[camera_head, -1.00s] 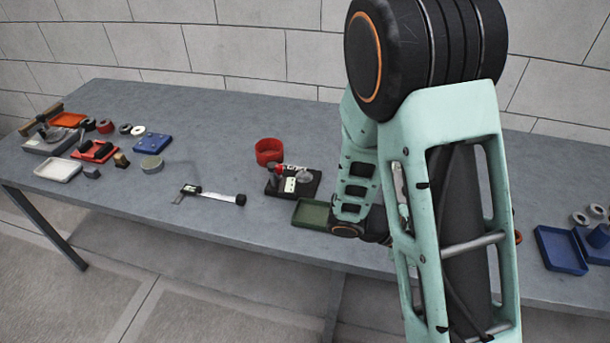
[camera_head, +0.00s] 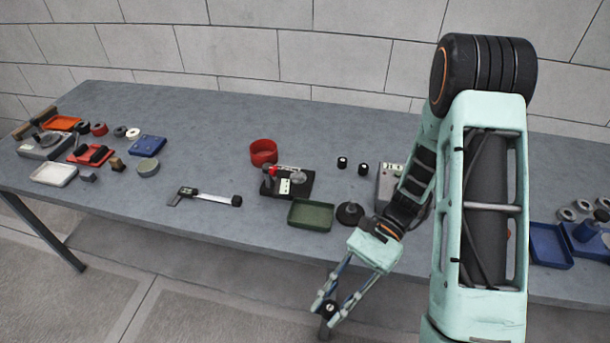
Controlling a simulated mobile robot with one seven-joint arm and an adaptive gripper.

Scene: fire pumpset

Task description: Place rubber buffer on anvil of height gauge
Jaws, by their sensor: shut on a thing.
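My gripper (camera_head: 329,303) hangs in front of the table's front edge, low in the picture, with its fingers pointing down. It is shut on a small dark round piece with a light centre, which looks like the rubber buffer (camera_head: 328,309); the fingers partly cover it. What looks like the height gauge (camera_head: 287,184) stands on the table, up and left of my gripper. It has a black base, a pale display, a red part and a pale round disc that appears to be its anvil (camera_head: 299,178). Nothing clearly lies on that disc. The gripper is well apart from the gauge.
A green tray (camera_head: 310,226) lies in front of the gauge, a black round knobbed piece (camera_head: 349,214) beside it. A red cup (camera_head: 263,151) stands behind. Two small black cylinders (camera_head: 342,162) and a grey device (camera_head: 386,182) stand right. A caliper (camera_head: 205,197) lies left.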

